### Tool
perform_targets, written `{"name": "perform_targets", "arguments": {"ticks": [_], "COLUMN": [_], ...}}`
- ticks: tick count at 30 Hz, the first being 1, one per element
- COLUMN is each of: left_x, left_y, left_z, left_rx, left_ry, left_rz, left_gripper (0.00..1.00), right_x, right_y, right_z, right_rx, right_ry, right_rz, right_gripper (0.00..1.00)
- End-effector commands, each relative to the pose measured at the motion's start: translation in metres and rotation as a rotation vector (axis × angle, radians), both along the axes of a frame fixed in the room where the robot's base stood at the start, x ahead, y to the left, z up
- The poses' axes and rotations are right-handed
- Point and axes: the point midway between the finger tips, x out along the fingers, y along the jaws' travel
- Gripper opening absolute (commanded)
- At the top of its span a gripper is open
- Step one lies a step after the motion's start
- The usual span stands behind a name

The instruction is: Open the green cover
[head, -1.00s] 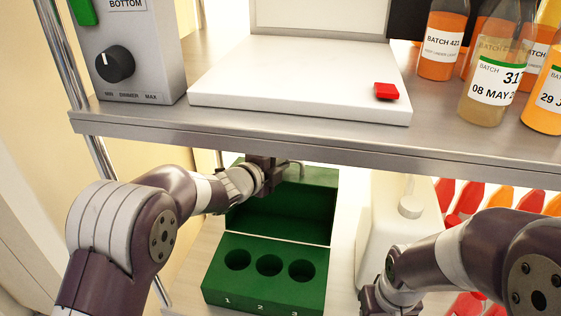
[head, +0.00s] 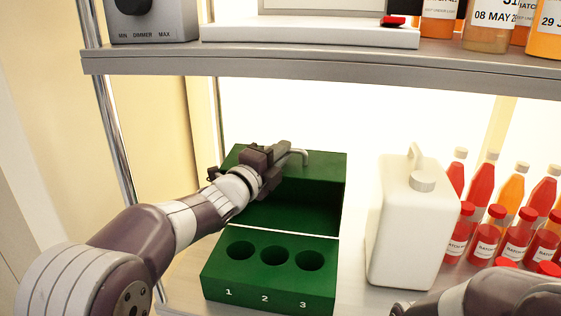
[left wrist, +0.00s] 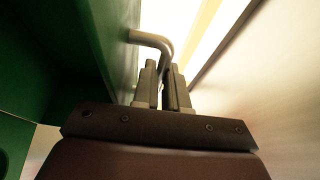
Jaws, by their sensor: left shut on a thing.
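The green box (head: 217,283) stands on the lower shelf, with three round holes numbered 1, 2 and 3 in its front block. Its green cover (head: 325,167) stands raised behind the holes, with the dark inside facing me. My left gripper (head: 287,160) is at the cover's top and shut on its grey bent handle (head: 303,154). In the left wrist view, the fingers (left wrist: 162,80) close around the handle (left wrist: 152,38), beside the green cover panel (left wrist: 112,40). My right arm shows at the lower right, but its gripper is out of the picture.
A white jug (head: 398,240) stands right of the box, with several red and orange bottles (head: 520,235) beyond it. The upper shelf edge (head: 320,67) runs above the box. A metal post (head: 117,130) is at the left.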

Motion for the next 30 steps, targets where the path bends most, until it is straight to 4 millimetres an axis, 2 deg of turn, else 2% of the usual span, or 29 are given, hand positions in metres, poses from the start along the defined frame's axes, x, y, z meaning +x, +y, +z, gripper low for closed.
{"name": "perform_targets", "arguments": {"ticks": [3, 4, 5, 15, 17, 27, 30], "left_x": [0.000, 0.000, 0.000, -0.004, -0.012, -0.085, -0.097], "left_y": [0.000, 0.000, 0.000, 0.003, 0.009, 0.058, 0.066], "left_z": [-0.001, -0.001, -0.001, 0.000, 0.000, -0.008, -0.010], "left_rx": [-0.002, -0.002, -0.002, -0.001, 0.000, -0.001, -0.001], "left_ry": [0.005, 0.005, 0.005, 0.001, 0.001, 0.004, 0.004], "left_rz": [0.000, 0.000, 0.000, 0.001, 0.001, 0.003, 0.002], "left_gripper": [0.00, 0.16, 0.23, 0.23, 0.23, 0.23, 0.23], "right_x": [0.000, 0.000, 0.000, 0.000, 0.000, 0.000, 0.000], "right_y": [0.000, 0.000, 0.000, 0.000, 0.000, 0.000, 0.000], "right_z": [0.001, 0.001, 0.000, 0.001, 0.003, 0.014, 0.016], "right_rx": [0.000, 0.000, 0.000, 0.000, 0.000, 0.000, 0.000], "right_ry": [0.000, 0.000, 0.000, 0.000, 0.000, 0.000, 0.000], "right_rz": [0.000, 0.000, 0.000, 0.000, 0.000, 0.000, 0.000], "right_gripper": [0.43, 0.43, 0.43, 0.43, 0.43, 0.43, 0.43]}}
